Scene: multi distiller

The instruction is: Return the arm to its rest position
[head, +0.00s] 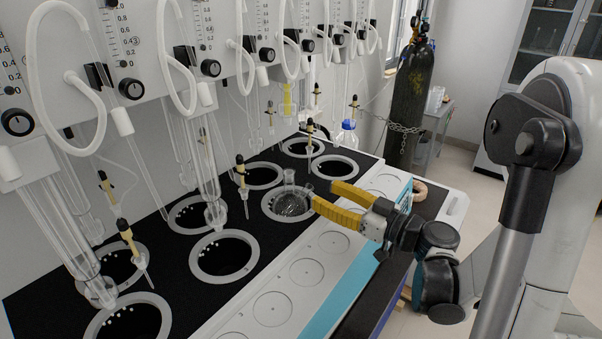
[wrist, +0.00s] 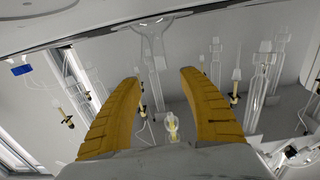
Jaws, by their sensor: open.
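My gripper (head: 325,194) has two yellow fingers and reaches in from the right over the heating bench. It is open, with its fingertips close to the neck of a clear round glass flask (head: 290,205). The flask sits in one of the round wells of the bench. I cannot tell whether a finger touches the glass. In the wrist view my gripper (wrist: 160,77) shows its fingers spread, with nothing clasped between them. Glassware and a yellow-tipped fitting (wrist: 172,124) show in the gap, farther off.
The black bench top (head: 168,250) has several round wells. White panels with knobs, hoses and glass tubes (head: 205,180) rise along its left side. Pale round pads (head: 307,272) line its near edge. A chained gas cylinder (head: 410,100) stands behind, and a blue-capped bottle (head: 346,137) is nearby.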

